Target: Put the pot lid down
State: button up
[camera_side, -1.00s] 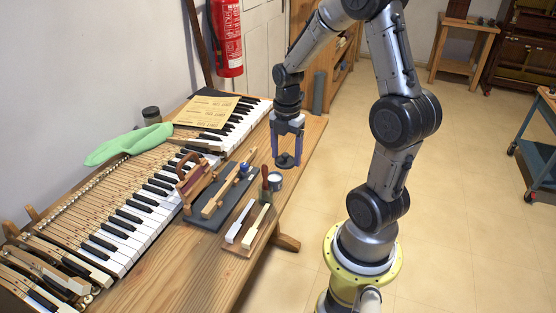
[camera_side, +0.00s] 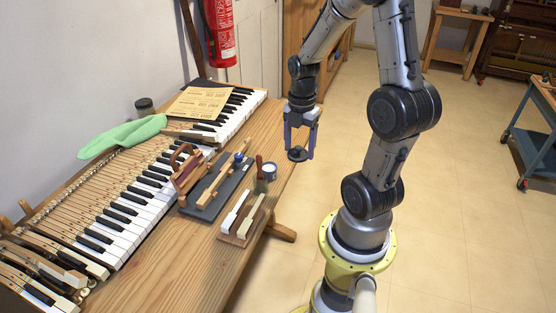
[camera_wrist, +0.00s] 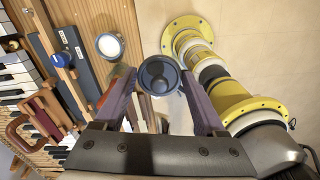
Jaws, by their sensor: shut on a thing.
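The pot lid (camera_side: 297,154) is a small dark round disc with a knob. My gripper (camera_side: 298,150) is shut on it and holds it in the air near the bench's right edge. The wrist view shows the lid (camera_wrist: 158,75) between my two fingers (camera_wrist: 160,88), with pale floor around its far side. A small open pot (camera_side: 268,170) with a whitish inside stands on the bench, left of and below the lid in the side view. The pot (camera_wrist: 109,46) also shows left of the lid in the wrist view.
Tools lie on a dark board (camera_side: 205,198) beside the piano keys (camera_side: 135,210). A small wooden block with light and dark strips (camera_side: 240,222) sits near the bench's front edge. A red-handled brush (camera_side: 260,172) is beside the pot. Bare wood (camera_side: 180,260) lies in front.

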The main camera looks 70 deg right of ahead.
jog(key=w+d+f, duration=0.4)
jog(key=w+d, duration=0.2)
send_over(277, 163)
jog(key=f, duration=0.4)
jog(key=shift+s+a+f, duration=0.3)
jog(key=shift+s+f, duration=0.05)
jog(key=shift+w+d+f, duration=0.35)
jog(key=shift+f, duration=1.7)
jog(key=shift+f, duration=0.15)
jog(key=o, duration=1.3)
jog(key=shift+c, duration=0.2)
